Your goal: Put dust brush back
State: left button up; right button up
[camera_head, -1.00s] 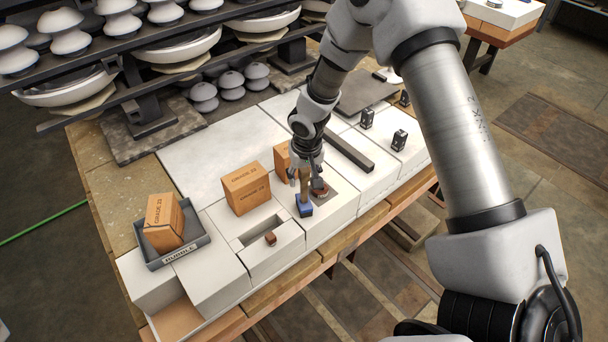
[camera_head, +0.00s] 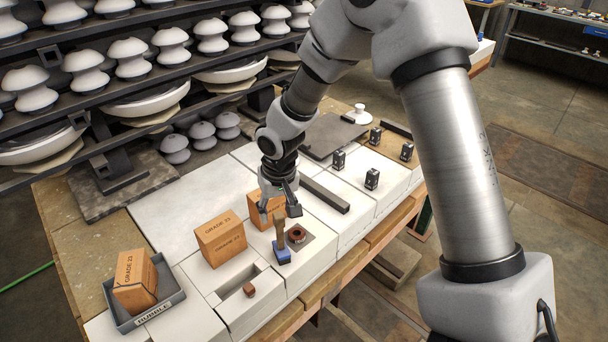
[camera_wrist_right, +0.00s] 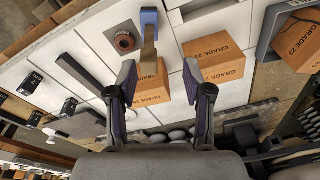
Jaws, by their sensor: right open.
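The dust brush (camera_head: 280,233) stands about upright near the front edge of the white worktop, its tan handle up and a blue block (camera_head: 282,257) at its foot. I cannot tell whether the blue block is the brush's head or a holder. The brush also shows in the right wrist view (camera_wrist_right: 149,40), with the blue part at the top. My right gripper (camera_head: 280,205) is open and empty, just above and behind the handle. In the wrist view its two fingers (camera_wrist_right: 158,78) are spread apart with the handle beyond their tips. My left gripper is not in view.
A reddish-brown ring (camera_head: 297,234) sits on a grey plate right beside the brush. Orange cartons (camera_head: 220,239) stand to the left and behind. A small brown block (camera_head: 249,288) lies in a recess. A grey tray (camera_head: 172,294) holds another carton. A dark bar (camera_head: 325,194) lies to the right.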

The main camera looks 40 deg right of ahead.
jog(key=s+a+f+n+g+y, duration=0.1)
jog(key=s+a+f, duration=0.2)
jog(key=s+f, duration=0.3)
jog(key=s+a+f, duration=0.2)
jog(key=s+f, duration=0.1)
jog(key=f, duration=0.6)
jog(key=s+f+n, duration=0.1)
jog(key=s+f, duration=0.3)
jog(key=s, duration=0.4)
jog(key=s+a+f+h, duration=0.1)
jog(key=s+f, duration=0.4)
jog(key=s, duration=0.3)
jog(key=shift+f+n+g, duration=0.15)
jog(key=shift+n+g, duration=0.15)
jog(key=shift+n, duration=0.1)
